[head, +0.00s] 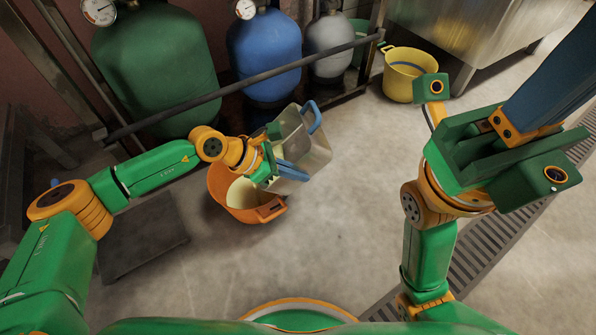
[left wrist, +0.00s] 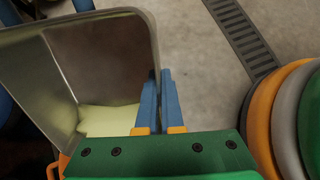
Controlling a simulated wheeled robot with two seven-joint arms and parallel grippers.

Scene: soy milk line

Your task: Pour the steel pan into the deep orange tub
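My left gripper (head: 290,172) is shut on the wall of the steel pan (head: 312,150), with its blue fingers also showing in the left wrist view (left wrist: 158,98). The pan, with a blue handle (head: 312,117), is held tilted above the right side of the deep orange tub (head: 222,187). Pale cream liquid (left wrist: 108,118) lies in the low end of the pan in the left wrist view. Cream liquid (head: 240,192) also shows in the tub, partly hidden by my gripper. My right gripper (head: 555,80) is raised at the right; its finger gap is unclear.
Green (head: 155,70), blue (head: 265,50) and grey (head: 331,45) tanks stand behind a rail (head: 240,85). A yellow bucket (head: 398,85) stands at the back. A dark floor plate (head: 140,235) lies left of the tub. The floor right of the pan is clear up to a drain grate (head: 480,245).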

